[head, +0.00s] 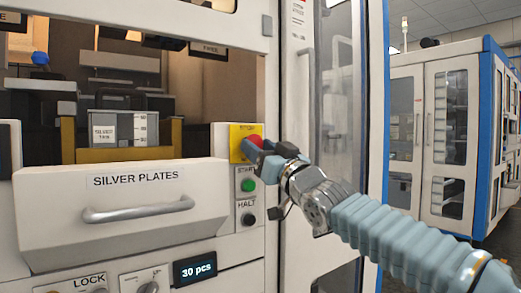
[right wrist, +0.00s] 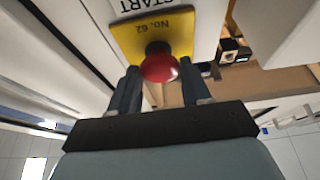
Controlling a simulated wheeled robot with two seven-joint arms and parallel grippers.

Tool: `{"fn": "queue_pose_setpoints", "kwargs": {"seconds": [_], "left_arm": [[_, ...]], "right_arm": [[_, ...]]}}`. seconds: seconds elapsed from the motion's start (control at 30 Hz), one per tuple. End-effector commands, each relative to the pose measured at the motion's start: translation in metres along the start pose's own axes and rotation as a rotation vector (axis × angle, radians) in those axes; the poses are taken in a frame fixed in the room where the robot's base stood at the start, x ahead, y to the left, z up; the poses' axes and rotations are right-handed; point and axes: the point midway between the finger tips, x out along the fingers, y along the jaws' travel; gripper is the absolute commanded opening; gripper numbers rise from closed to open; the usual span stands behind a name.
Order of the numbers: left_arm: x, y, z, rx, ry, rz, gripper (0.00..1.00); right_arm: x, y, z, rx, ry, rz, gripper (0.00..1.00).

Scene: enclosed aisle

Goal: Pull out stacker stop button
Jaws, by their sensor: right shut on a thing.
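The red stop button (head: 256,140) sits on a yellow plate (head: 236,142) on the white machine's control panel, above the START and HALT buttons. My right gripper (head: 257,150) comes in from the lower right and is at the button, partly hiding it. In the right wrist view the red button (right wrist: 160,66) shows between the two fingers of my right gripper (right wrist: 162,78), in front of the yellow plate (right wrist: 135,38). The right gripper is shut on the button. Whether the button is pressed in or pulled out I cannot tell. My left gripper is not in view.
The green START button (head: 248,185) and dark HALT button (head: 248,219) are just below. Left is the SILVER PLATES drawer (head: 120,205) with its handle, under an open bay. A glass door (head: 335,95) stands close on the right. Another cabinet (head: 440,130) is farther back.

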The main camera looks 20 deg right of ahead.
Motion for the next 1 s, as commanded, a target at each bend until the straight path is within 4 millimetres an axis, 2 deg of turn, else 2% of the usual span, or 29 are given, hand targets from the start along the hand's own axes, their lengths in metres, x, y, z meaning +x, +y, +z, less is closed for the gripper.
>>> {"fn": "queue_pose_setpoints", "kwargs": {"seconds": [0.17, 0.3, 0.5, 0.53, 0.6, 0.7, 1.0], "left_arm": [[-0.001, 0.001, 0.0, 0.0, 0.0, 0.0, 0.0], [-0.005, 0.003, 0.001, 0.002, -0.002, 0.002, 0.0], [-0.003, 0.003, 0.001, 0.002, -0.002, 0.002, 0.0], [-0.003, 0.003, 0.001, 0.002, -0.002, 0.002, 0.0], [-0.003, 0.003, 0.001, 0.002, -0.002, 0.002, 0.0], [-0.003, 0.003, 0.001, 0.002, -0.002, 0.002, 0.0], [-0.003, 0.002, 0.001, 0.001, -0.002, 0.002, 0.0]], "right_arm": [[-0.002, 0.0, -0.002, -0.001, 0.0, 0.001, 0.0], [-0.012, 0.001, -0.006, -0.002, 0.0, 0.001, 0.0], [-0.012, 0.0, -0.005, -0.002, 0.001, 0.0, 0.0], [-0.012, 0.0, -0.005, -0.002, 0.001, 0.0, 0.5], [-0.012, 0.0, -0.005, -0.001, 0.001, 0.0, 0.61], [-0.012, 0.0, -0.005, -0.001, 0.001, 0.0, 0.73], [-0.014, 0.0, -0.005, -0.001, 0.0, 0.0, 0.73]]}}
